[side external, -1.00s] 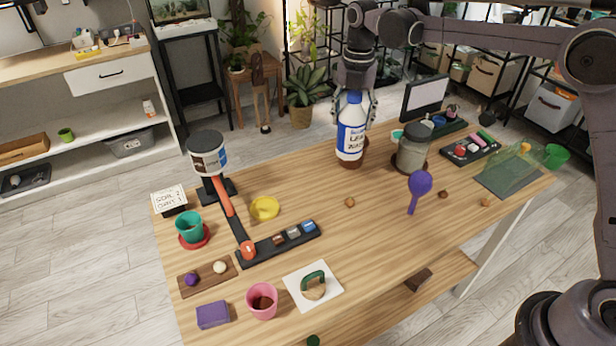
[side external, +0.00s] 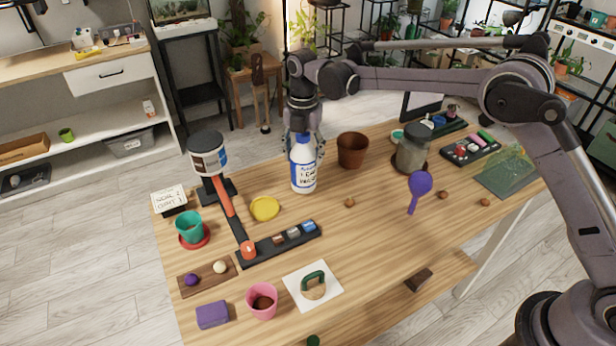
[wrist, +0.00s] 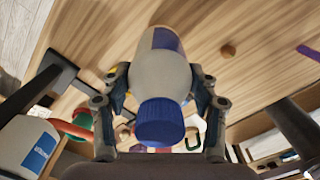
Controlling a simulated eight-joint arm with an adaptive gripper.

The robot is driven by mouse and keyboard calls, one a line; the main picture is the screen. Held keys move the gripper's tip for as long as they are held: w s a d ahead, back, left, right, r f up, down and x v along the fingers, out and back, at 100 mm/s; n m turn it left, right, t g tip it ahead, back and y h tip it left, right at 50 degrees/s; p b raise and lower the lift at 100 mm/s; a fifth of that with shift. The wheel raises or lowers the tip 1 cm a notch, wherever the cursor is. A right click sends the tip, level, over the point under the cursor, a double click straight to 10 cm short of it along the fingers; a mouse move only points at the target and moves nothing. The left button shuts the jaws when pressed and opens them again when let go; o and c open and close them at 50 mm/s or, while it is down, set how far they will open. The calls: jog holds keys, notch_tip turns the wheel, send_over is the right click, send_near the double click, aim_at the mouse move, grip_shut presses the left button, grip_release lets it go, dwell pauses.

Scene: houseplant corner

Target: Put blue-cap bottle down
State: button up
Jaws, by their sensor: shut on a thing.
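The blue-cap bottle (side external: 303,168) is white with a blue label and stands upright in the side view, at the back of the table, left of a brown pot. My gripper (side external: 303,140) is above it, with its fingers shut around the bottle's upper part just below the cap. In the wrist view the blue cap (wrist: 160,122) and the white shoulder sit between the fingers of my gripper (wrist: 158,95). The bottle's base appears at or very near the wooden tabletop (side external: 370,225); I cannot tell whether it touches.
The brown pot (side external: 352,150) stands close to the bottle's right. A jar (side external: 413,150) is farther right. A yellow dish (side external: 264,208) and a dark stand holding an upturned container (side external: 208,155) are left. Bare wood lies in front of the bottle.

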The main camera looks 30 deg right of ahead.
jog(key=shift+f, duration=1.05)
jog(key=shift+f, duration=0.1)
jog(key=o, duration=1.5)
jog(key=shift+o, duration=0.2)
